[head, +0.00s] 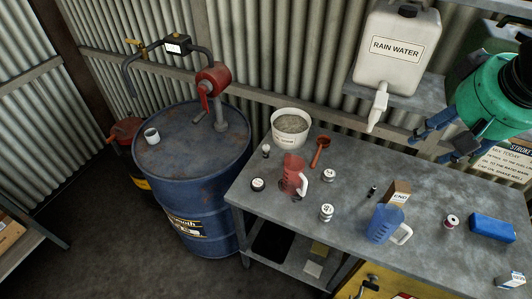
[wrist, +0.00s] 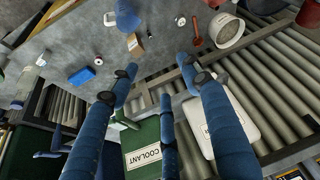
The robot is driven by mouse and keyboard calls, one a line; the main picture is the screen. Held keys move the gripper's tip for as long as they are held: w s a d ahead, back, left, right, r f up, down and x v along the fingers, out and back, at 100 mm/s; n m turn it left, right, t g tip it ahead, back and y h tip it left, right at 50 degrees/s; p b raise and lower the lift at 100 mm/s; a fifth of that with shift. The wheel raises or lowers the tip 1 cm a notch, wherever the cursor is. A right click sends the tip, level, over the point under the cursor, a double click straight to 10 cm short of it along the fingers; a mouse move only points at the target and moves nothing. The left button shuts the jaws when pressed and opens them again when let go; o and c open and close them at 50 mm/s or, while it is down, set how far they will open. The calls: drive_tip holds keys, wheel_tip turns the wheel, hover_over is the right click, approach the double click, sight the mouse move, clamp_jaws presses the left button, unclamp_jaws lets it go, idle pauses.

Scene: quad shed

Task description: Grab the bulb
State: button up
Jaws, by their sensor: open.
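I cannot make the bulb out in the wrist view. My gripper (head: 432,146) hangs at the right of the head view, above the back part of the bench and well right of the bulb. Its blue fingers are spread in the wrist view (wrist: 163,82), with nothing between them. The gripper is open and empty.
A blue jug (head: 382,222), a small box (head: 398,190) and a blue block (head: 492,227) are further right. A rain water container (head: 392,50) sits above. A blue drum (head: 190,160) stands left.

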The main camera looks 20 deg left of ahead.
drive_tip(key=w+a+r+n, duration=0.1)
drive_tip(key=w+a+n, duration=0.2)
drive_tip(key=w+a, duration=0.6)
drive_tip(key=n+g+y, duration=0.2)
drive_tip(key=n+g, duration=0.1)
drive_tip(key=n, duration=0.3)
hover_over(267, 145)
drive_tip(key=s+d, duration=0.2)
drive_tip(key=d, duration=0.2)
wheel_tip(267, 145, down, 34)
drive_tip(key=shift+w+d+f+p, duration=0.1)
drive_tip(key=shift+d+f+p, duration=0.05)
drive_tip(key=shift+f+p, duration=0.25)
drive_tip(key=shift+a+b+x, duration=0.1)
drive_tip(key=shift+b+x, duration=0.1)
drive_tip(key=shift+x, duration=1.9)
drive_tip(key=shift+a+b+x, duration=0.15)
drive_tip(key=shift+b+x, duration=0.05)
drive_tip(key=shift+x, duration=1.95)
